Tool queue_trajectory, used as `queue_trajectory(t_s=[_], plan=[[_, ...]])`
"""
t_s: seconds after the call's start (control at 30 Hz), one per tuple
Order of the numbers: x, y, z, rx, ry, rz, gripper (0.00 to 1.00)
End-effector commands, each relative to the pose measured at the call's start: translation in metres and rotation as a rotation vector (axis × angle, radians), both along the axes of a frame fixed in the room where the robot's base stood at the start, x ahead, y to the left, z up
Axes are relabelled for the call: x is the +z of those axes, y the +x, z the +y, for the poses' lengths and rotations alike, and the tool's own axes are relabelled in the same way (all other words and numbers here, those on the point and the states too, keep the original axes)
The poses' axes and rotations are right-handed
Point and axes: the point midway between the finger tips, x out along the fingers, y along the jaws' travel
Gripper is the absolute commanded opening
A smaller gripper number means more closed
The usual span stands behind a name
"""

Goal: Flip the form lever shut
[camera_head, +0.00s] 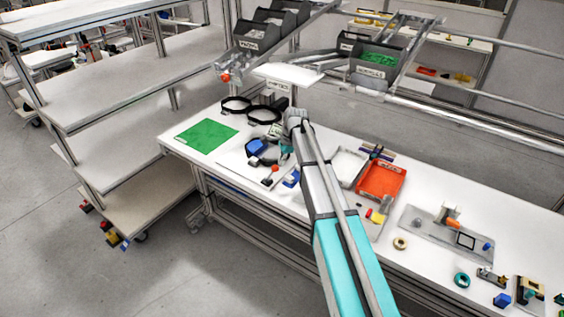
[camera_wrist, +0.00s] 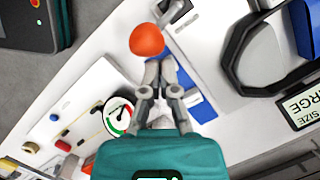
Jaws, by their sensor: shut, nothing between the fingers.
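The form lever has an orange-red ball knob (camera_wrist: 147,40) on a grey arm (camera_wrist: 173,12), at the upper middle of the wrist view. A red knob (camera_head: 275,169) shows near the blue form (camera_head: 257,147) on the white base plate (camera_head: 235,167) in the head view. My gripper (camera_wrist: 157,66) is shut and empty, its fingertips just below the ball knob in the wrist view. I cannot tell whether they touch it. In the head view my arm and wrist partly hide the fixture, and the fingertips are not clear.
A green mat (camera_head: 207,136) lies to the left and black rings (camera_head: 263,115) lie behind. An orange tray (camera_head: 381,180) stands to the right. In the wrist view a round gauge (camera_wrist: 118,117) and a knobbed panel (camera_wrist: 38,148) are at lower left.

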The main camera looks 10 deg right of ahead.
Motion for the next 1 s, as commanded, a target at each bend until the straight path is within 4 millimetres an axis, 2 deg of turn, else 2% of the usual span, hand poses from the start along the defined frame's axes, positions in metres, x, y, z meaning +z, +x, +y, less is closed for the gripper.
queue_trajectory(t_s=[0.57, 1.0], plan=[[0.007, 0.010, 0.002, -0.010, -0.011, 0.010, 0.00], [0.012, 0.042, 0.035, -0.011, -0.010, 0.010, 0.00]])
